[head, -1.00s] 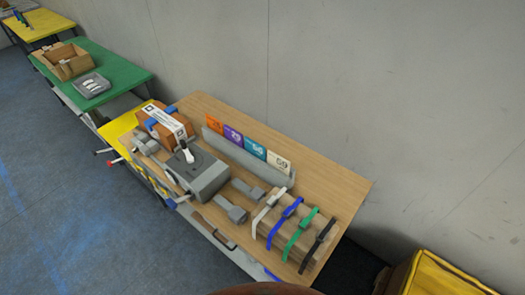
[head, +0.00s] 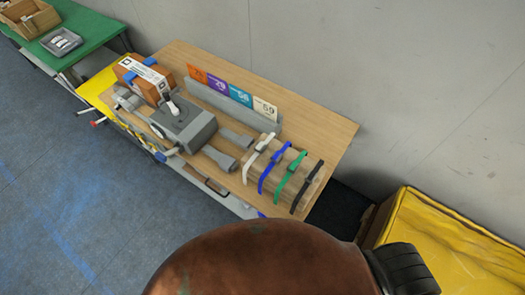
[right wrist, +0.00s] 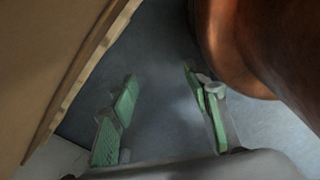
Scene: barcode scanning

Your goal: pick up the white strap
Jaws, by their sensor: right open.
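The white strap (head: 256,153) is in the head view, lying over a light brown block near the right end of the wooden table (head: 325,135). It is the leftmost in a row of straps. Beside it are a blue strap (head: 272,167), a green strap (head: 289,176) and a black strap (head: 307,186). My right gripper (right wrist: 160,80) shows only in the right wrist view. Its green-padded fingers are wide apart and empty over the blue-grey floor, away from the strap. My left gripper is not in view.
A grey device (head: 184,128), an orange-brown box (head: 137,82) and a rack of numbered cards (head: 228,105) stand on the table. A yellow crate (head: 440,245) is on the floor at right. In the right wrist view, a wooden edge (right wrist: 88,65) runs close to the left.

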